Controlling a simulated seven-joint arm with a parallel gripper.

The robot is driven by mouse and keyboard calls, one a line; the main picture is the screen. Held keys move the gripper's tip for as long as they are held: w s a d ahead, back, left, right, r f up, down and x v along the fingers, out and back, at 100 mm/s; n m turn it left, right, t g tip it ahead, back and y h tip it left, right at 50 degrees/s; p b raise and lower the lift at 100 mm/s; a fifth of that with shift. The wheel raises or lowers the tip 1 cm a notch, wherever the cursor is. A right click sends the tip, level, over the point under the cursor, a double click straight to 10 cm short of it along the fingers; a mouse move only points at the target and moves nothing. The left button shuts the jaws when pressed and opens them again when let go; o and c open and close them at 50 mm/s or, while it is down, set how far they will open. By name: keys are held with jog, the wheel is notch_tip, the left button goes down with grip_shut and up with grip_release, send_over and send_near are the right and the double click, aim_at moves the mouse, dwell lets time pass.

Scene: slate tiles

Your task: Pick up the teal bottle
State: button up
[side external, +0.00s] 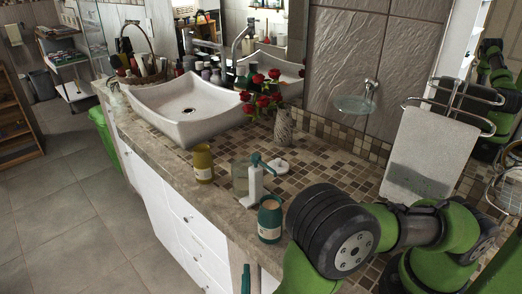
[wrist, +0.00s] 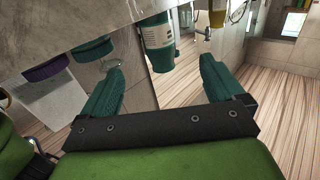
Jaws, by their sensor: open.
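The teal bottle (side external: 270,219) stands upright near the front edge of the counter, with a pale label on its side. In the wrist view the teal bottle (wrist: 158,45) shows upside down at top centre. My gripper (wrist: 162,66) is open and empty; its teal fingers appear on either side of the bottle's lower end in the picture, and the depth gap is hard to judge. In the side view one finger of my gripper (side external: 246,279) shows at the bottom edge, below and left of the bottle; the rest is hidden or out of frame.
A mustard bottle (side external: 203,163) stands farther left. A vase (side external: 283,127) of red roses and a white sink (side external: 190,107) are behind. Purple (wrist: 47,69) and teal round shapes (wrist: 94,48) show in the wrist view.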

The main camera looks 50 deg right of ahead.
aim_at(269, 232)
jog(key=x, duration=1.1)
jog(key=shift+d+f, duration=0.1)
jog(key=shift+f+x, duration=0.2)
jog(key=shift+x, duration=1.2)
jog(key=shift+f+x, duration=0.2)
jog(key=shift+x, duration=1.15)
jog(key=shift+s+d+r, duration=0.1)
jog(key=c, duration=1.3)
